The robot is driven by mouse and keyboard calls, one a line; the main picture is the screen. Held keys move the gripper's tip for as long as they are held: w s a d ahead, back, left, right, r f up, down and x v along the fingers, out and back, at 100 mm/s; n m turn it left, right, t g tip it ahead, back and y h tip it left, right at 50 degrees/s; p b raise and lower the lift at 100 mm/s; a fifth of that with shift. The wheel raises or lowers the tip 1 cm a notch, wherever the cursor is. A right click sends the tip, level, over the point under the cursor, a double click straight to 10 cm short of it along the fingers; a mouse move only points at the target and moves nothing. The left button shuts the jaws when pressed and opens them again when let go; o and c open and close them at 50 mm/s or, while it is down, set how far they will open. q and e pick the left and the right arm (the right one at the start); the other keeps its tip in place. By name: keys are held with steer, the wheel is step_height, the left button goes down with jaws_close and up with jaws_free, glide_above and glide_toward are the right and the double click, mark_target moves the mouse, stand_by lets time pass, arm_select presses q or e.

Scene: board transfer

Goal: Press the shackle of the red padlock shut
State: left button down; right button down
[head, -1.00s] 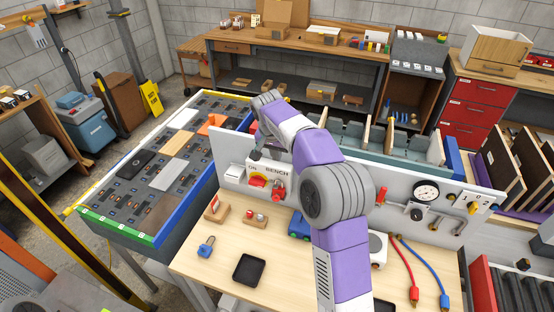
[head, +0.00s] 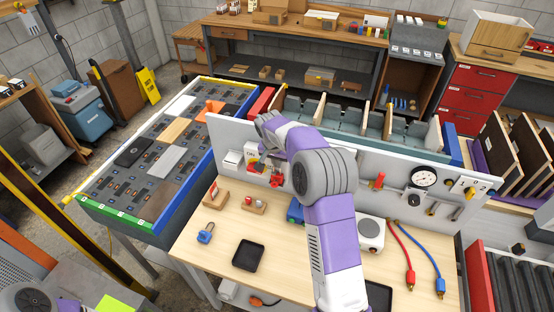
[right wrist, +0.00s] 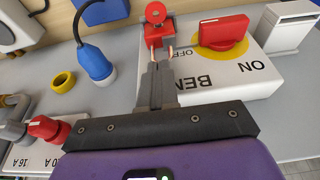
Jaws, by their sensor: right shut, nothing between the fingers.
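The red padlock (right wrist: 158,27) is at the top of the right wrist view, beside the BENCH switch box (right wrist: 228,85). Two copper-coloured shackle legs show between its body and my fingertips; the rest of the shackle is hidden by the fingers. In the head view the red padlock (head: 276,180) is small, at the lower right of the switch. My right gripper (right wrist: 158,68) is shut and empty, its tips close to the shackle legs; I cannot tell whether they touch. My left gripper is not in view.
The red switch knob (right wrist: 222,32) is right of the padlock. A blue plug (right wrist: 95,62), yellow ring (right wrist: 63,81) and red knob (right wrist: 45,128) lie to its left. On the bench are a blue padlock (head: 205,233) and a black tray (head: 248,254).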

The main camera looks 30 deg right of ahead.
steer(key=shift+f+b, duration=0.85)
steer(key=shift+f, duration=0.25)
steer(key=shift+r, duration=0.2)
steer(key=shift+r+p, duration=0.3)
steer(key=shift+p, duration=0.1)
steer(key=p+v, duration=0.2)
steer(key=v, duration=1.1)
steer(key=shift+w+d+r, duration=0.25)
steer(key=shift+w+d, duration=0.05)
steer(key=shift+d, duration=0.05)
